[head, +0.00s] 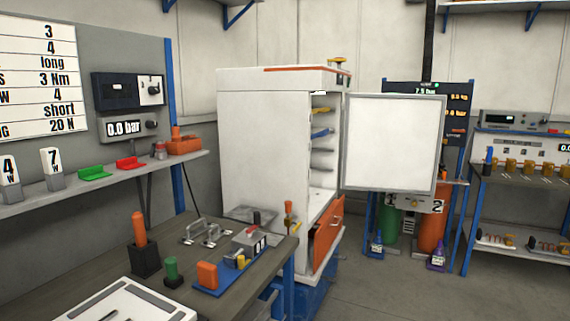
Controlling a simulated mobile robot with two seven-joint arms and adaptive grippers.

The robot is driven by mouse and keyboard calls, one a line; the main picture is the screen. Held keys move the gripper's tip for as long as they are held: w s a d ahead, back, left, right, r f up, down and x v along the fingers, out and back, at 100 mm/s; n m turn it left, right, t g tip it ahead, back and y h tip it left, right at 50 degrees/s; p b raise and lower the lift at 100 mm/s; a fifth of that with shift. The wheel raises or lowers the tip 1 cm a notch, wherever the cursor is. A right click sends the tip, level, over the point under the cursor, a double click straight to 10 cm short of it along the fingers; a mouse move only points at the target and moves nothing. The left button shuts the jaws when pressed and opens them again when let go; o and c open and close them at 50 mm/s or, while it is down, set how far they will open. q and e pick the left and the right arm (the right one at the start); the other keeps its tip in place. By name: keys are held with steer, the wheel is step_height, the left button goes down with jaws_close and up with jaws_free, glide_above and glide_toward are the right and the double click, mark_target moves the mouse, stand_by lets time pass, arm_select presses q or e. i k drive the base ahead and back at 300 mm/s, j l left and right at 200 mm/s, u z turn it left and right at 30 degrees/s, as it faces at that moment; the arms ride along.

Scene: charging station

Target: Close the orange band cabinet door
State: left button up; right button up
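The white cabinet (262,140) with an orange band (295,69) along its top stands in the middle of the head view. Its front faces right and is open, showing shelves (322,152) with small yellow and blue items. Its door (391,143), a white panel with a grey frame, stands swung wide open to the right, with its near edge by the far side of the opening. An orange drawer (328,234) below the shelves is pulled out and tilted in view. Neither of my grippers is in view.
A dark workbench (190,262) with tools and blocks fills the front left, close to the cabinet. A wall shelf (105,181) runs at left. Green and orange cylinders (431,232) stand behind the door. A blue rack (520,190) is at right. The floor (400,290) at front right is clear.

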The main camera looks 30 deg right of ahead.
mark_target(393, 141)
steer(key=l, duration=0.5)
steer(key=i+l+z, duration=0.1)
steer(key=l, duration=0.35)
steer(key=i+l, duration=0.1)
steer(key=l, duration=0.2)
steer(key=i+l, duration=0.15)
steer(key=l, duration=0.2)
steer(key=i+l+z, duration=0.1)
steer(key=l, duration=0.2)
steer(key=i+l+z, duration=0.1)
steer(key=i+l, duration=0.35)
steer(key=l, duration=0.15)
steer(key=i+l, duration=0.7)
steer(key=l, duration=0.25)
steer(key=i+l+z, duration=0.1)
steer(key=i+l, duration=0.15)
steer(key=l, duration=0.3)
steer(key=i+l, duration=0.25)
steer(key=l, duration=0.25)
steer(key=i+l+z, duration=0.1)
steer(key=i+l, duration=0.15)
steer(key=l, duration=0.25)
steer(key=i+l, duration=0.3)
steer(key=l, duration=0.2)
steer(key=i+l, duration=0.25)
steer(key=l, duration=0.25)
steer(key=i+l+z, duration=0.1)
steer(key=i+l, duration=0.2)
steer(key=l, duration=0.15)
